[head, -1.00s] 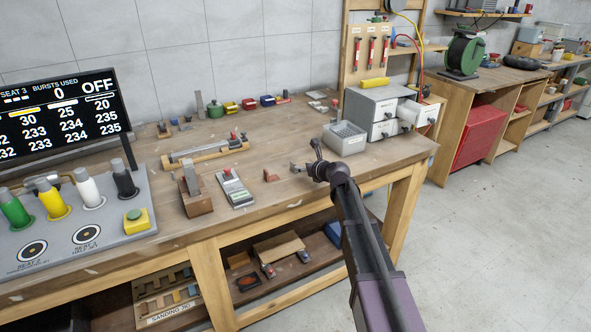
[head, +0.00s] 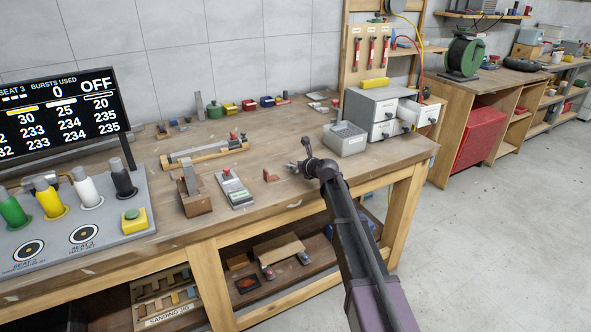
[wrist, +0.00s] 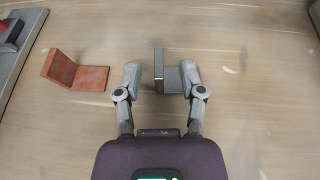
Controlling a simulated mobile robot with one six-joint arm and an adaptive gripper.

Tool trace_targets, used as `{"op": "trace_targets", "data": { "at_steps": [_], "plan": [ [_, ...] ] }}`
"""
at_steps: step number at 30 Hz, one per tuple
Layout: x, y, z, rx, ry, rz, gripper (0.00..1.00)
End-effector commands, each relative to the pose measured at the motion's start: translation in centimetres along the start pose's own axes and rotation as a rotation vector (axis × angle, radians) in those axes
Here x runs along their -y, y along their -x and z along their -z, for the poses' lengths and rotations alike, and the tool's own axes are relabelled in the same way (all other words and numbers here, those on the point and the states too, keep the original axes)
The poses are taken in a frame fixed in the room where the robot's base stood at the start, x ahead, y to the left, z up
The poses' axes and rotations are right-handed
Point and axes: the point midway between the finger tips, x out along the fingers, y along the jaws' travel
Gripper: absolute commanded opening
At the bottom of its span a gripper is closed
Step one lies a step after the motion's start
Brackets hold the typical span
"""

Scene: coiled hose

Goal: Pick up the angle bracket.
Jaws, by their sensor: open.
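A grey metal angle bracket (wrist: 170,86) lies on the bench top between the two fingertips of my gripper (wrist: 159,67) in the wrist view. Its upright plate stands between the fingers, and its flat leg runs toward the right finger. My gripper is open, with a gap on each side of the upright plate; I cannot tell whether the right finger touches the flat leg. A second, reddish-brown angle piece (wrist: 77,73) lies apart to the left. It also shows in the head view (head: 271,175), left of my gripper (head: 298,164). I cannot make out the grey bracket in the head view.
A grey device with a red knob (head: 234,189) lies left of the reddish-brown piece. A wooden block stand (head: 195,201) is farther left. A grey bin (head: 344,139) and drawer cabinet (head: 371,108) stand behind, to the right. The bench's front edge is close.

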Motion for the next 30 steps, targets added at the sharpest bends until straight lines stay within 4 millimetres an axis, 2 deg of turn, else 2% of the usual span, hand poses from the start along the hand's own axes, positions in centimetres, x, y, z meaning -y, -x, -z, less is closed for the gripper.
{"op": "trace_targets", "data": {
  "at_steps": [5, 6, 9, 11, 30],
  "plan": [
    [0.00, 0.01, 0.00, 0.000, 0.000, 0.000, 0.51],
    [0.00, 0.01, 0.01, 0.000, 0.000, 0.000, 0.46],
    [0.00, 0.01, 0.01, 0.000, 0.000, 0.000, 0.16],
    [0.00, 0.01, 0.00, 0.000, 0.000, 0.000, 0.00],
    [-0.05, 0.18, -0.47, 0.000, 0.000, -0.001, 0.00]
  ]
}}
